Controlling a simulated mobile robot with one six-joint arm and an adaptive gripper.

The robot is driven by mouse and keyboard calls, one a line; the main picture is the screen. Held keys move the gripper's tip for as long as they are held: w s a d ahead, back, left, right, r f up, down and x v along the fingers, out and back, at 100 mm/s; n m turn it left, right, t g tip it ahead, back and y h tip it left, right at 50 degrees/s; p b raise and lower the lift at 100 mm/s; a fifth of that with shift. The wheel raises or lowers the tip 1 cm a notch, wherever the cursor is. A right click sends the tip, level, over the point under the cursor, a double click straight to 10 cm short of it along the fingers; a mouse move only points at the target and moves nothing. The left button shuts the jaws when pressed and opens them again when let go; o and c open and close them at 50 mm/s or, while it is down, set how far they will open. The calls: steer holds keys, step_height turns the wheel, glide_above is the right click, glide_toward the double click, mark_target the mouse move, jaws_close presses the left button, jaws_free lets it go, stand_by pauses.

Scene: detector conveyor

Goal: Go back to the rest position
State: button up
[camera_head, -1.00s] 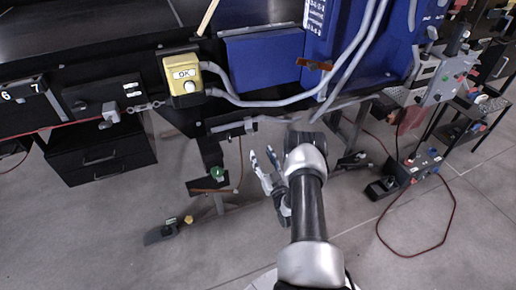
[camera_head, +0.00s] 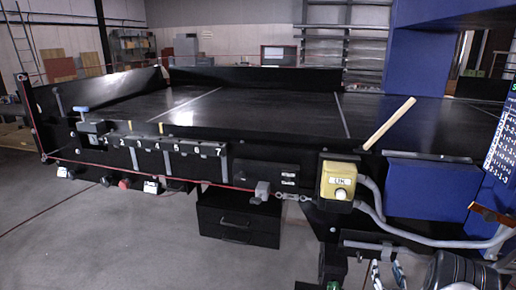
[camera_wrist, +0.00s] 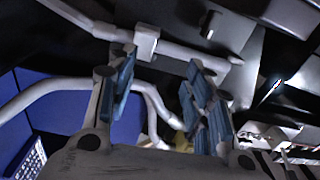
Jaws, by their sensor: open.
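My gripper (camera_head: 387,272) shows at the bottom right of the head view, low in front of the blue panel and below the grey hoses. In the wrist view my gripper (camera_wrist: 160,95) has its two blue-padded fingers spread apart, with nothing held between them. Beyond the fingers are a grey tube with a bracket (camera_wrist: 146,42) and a blue panel (camera_wrist: 60,108). Part of my arm shows at the lower right corner of the head view.
The black conveyor (camera_head: 250,108) with numbered slots fills the middle. A yellow button box (camera_head: 337,183) hangs on its front, with grey hoses (camera_head: 410,238) to the right. A black drawer cabinet (camera_head: 238,220) stands beneath. Floor is clear at left.

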steer(key=w+a+r+n+g+y, duration=0.1)
steer(key=w+a+r+g, duration=0.15)
steer(key=r, duration=0.45)
steer(key=w+a+r+g, duration=0.1)
steer(key=w+a+r, duration=0.25)
steer(key=r, duration=0.25)
steer(key=s+a+r+g, duration=0.3)
steer(key=s+a+r, duration=0.4)
steer(key=a+r, duration=0.3)
steer(key=s+a+r+g+y, duration=0.1)
steer(key=s+a, duration=0.4)
steer(key=s, duration=0.6)
steer(key=s+a+r+n+g+y, duration=0.1)
steer(key=s+a+g, duration=0.2)
steer(key=s+a, duration=0.3)
steer(key=s+a+r+g+y, duration=0.1)
steer(key=s+a, duration=0.5)
steer(key=s, duration=1)
steer(key=shift+a+g+y, duration=0.25)
steer(key=shift+g+y, duration=0.25)
steer(key=shift+g, duration=0.15)
steer(key=shift+r, duration=0.1)
steer(key=shift+c, duration=0.2)
